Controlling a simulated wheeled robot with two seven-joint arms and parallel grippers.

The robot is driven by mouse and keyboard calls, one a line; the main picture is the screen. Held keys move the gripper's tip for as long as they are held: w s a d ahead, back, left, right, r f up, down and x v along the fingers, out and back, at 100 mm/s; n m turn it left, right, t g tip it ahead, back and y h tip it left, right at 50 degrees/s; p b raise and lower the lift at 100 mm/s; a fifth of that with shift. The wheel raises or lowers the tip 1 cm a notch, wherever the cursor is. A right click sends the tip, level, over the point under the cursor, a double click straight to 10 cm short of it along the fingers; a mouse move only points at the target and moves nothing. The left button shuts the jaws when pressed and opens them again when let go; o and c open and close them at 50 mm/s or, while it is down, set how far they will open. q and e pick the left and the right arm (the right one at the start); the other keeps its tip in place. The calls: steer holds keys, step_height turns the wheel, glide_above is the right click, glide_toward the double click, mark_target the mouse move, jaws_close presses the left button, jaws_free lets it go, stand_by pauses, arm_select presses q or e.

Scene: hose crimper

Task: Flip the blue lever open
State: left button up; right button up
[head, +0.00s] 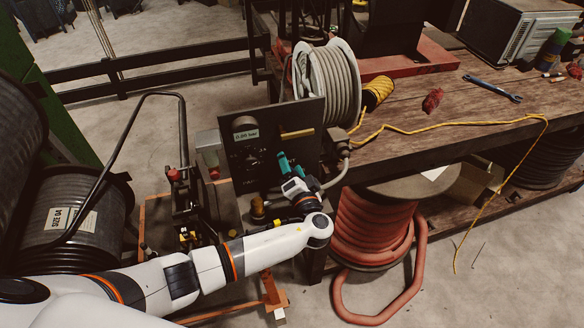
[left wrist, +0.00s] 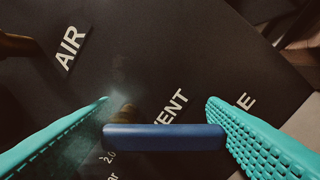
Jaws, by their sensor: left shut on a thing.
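The blue lever (left wrist: 165,137) lies level across the lower middle of the left wrist view, in front of a black panel (left wrist: 190,60) with white letters "AIR" and "VENT". My left gripper (left wrist: 160,115) has one teal finger at each end of the lever and is shut on it. In the head view the left gripper (head: 288,163) is up against the black panel (head: 265,125), and the lever is too small or hidden to make out there. The lever's mount is mostly hidden. My right gripper is not in view.
A workbench (head: 460,120) stands right of the panel, with a grey hose reel (head: 328,85), a yellow cord and a wrench (head: 492,88). A red hose coil (head: 368,232) sits below. Black hose coils (head: 75,215) are at the left.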

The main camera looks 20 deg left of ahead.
arm_select(q)
steer(key=m, duration=0.2)
steer(key=f+m, duration=0.1)
steer(key=shift+s+a+m, duration=0.2)
steer(key=shift+s+m, duration=0.1)
steer(key=shift+s+a+f+m, duration=0.1)
steer(key=shift+a+m, duration=0.05)
steer(key=shift+m, duration=0.65)
steer(key=shift+s+a+f+m, duration=0.1)
steer(key=shift+a+m, duration=0.05)
steer(key=shift+m, duration=0.65)
steer(key=o, duration=0.9)
steer(key=shift+o, duration=0.2)
steer(key=shift+r, duration=0.1)
